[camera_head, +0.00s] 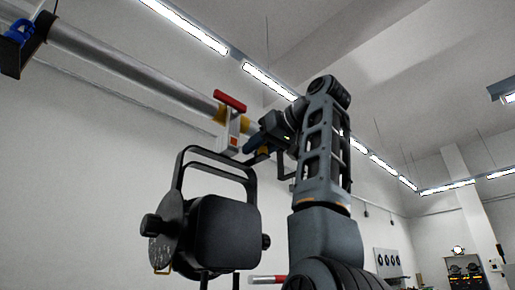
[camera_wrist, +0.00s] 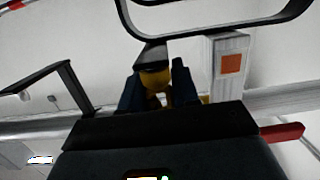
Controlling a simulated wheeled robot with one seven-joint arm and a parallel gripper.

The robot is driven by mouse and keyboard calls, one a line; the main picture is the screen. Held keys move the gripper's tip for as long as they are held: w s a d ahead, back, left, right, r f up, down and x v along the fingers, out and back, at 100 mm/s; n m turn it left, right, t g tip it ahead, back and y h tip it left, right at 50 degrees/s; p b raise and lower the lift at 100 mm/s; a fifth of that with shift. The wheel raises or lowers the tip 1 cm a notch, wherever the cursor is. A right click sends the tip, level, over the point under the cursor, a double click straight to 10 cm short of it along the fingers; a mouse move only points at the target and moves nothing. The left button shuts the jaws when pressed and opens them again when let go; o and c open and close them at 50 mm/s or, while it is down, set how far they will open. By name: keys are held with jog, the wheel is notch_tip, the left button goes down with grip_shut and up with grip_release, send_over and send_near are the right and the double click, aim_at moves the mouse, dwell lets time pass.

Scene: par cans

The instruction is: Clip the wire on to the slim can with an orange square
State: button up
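The slim can with an orange square is not clearly told apart; a black can (camera_head: 225,232) hangs under its yoke in the head view. Just above it, a white clamp body (camera_head: 234,143) bears an orange square and a red handle (camera_head: 230,101). In the wrist view, the white body (camera_wrist: 215,75) stands right of my gripper (camera_wrist: 157,85). My gripper (camera_head: 256,145) is beside the clamp, right of it in the head view. Its dark blue fingers stand apart with something yellow and dark between or behind them; whether they hold it is unclear. I cannot make out the wire.
A grey pipe (camera_head: 130,77) runs from the upper left past the clamp. A blue and black fitting (camera_head: 20,36) is on its left end. The black yoke (camera_wrist: 215,24) crosses the top of the wrist view, close to my fingers. Free air lies right of my arm.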

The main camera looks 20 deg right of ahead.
jog(key=o, duration=0.5)
jog(key=shift+s, duration=0.1)
jog(key=b+v, duration=0.1)
jog(key=v, duration=0.6)
jog(key=shift+s, duration=0.3)
